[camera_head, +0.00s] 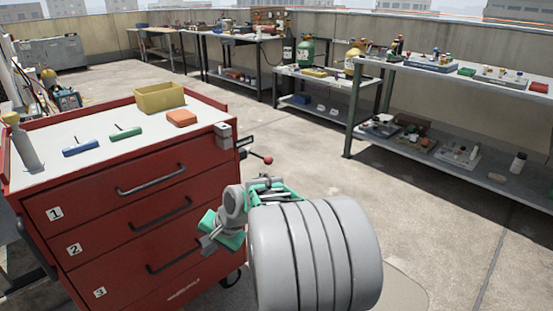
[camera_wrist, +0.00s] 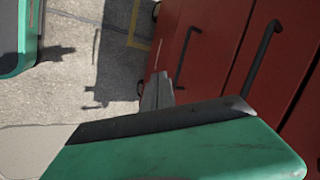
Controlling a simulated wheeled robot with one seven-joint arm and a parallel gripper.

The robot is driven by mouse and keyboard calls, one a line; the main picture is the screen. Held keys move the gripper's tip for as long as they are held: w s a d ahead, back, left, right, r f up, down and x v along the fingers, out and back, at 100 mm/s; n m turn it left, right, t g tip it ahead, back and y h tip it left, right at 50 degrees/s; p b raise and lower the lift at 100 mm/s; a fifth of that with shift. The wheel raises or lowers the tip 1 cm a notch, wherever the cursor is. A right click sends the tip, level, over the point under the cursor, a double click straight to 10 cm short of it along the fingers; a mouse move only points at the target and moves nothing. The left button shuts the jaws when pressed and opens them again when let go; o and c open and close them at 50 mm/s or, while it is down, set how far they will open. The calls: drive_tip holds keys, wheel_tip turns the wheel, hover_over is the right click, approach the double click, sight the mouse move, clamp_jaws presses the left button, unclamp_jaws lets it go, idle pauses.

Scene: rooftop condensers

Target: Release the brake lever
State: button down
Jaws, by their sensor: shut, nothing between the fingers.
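A lever with a red ball knob (camera_head: 267,160) sticks out to the right from the upper right side of the red drawer cart (camera_head: 145,196). Its dark rod runs to a grey bracket at the cart's corner. My gripper (camera_head: 208,244), grey with green parts, is in front of the cart's lower right drawers, below and left of the knob and apart from it. In the wrist view its grey fingertips (camera_wrist: 157,92) are together and empty, with the red drawer fronts and dark handles to the right. I cannot make out the knob in the wrist view.
A yellow bin (camera_head: 159,97), an orange block (camera_head: 181,118), green (camera_head: 125,133) and blue (camera_head: 80,147) handled tools and a grey bottle (camera_head: 24,148) stand on the cart. A loaded shelf table (camera_head: 470,85) is at right. Concrete floor (camera_head: 315,170) right of the cart is clear.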

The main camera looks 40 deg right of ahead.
drive_tip(key=w+d+r+m+t+p, duration=0.1)
drive_tip(key=w+d+m, duration=0.15)
drive_tip(key=d, duration=0.25)
drive_tip(key=w+d+r+m+t+p, duration=0.1)
drive_tip(key=d+r+m, duration=0.1)
drive_tip(key=d+m, duration=0.3)
drive_tip(key=s+d+r+m+t+p, duration=0.1)
drive_tip(key=d+m, duration=0.3)
drive_tip(key=d, duration=0.4)
drive_tip(key=s+d+r+m+t+h+p, duration=0.1)
drive_tip(key=s+d+m+t, duration=0.2)
drive_tip(key=d, duration=0.4)
drive_tip(key=s+d+r+m+t+p, duration=0.1)
drive_tip(key=s+d+m+t+p, duration=0.1)
drive_tip(key=d+m, duration=0.5)
drive_tip(key=shift+s+d+r+t+h, duration=0.4)
drive_tip(key=shift+s+d+t, duration=0.15)
drive_tip(key=shift+d+t, duration=0.4)
drive_tip(key=shift+a, duration=0.1)
drive_tip(key=w+a+r+b, duration=0.1)
drive_tip(key=w+b, duration=0.2)
drive_tip(key=w, duration=0.8)
drive_tip(key=shift+w+a+r, duration=0.2)
drive_tip(key=shift+w+a, duration=0.1)
drive_tip(key=shift+r, duration=0.1)
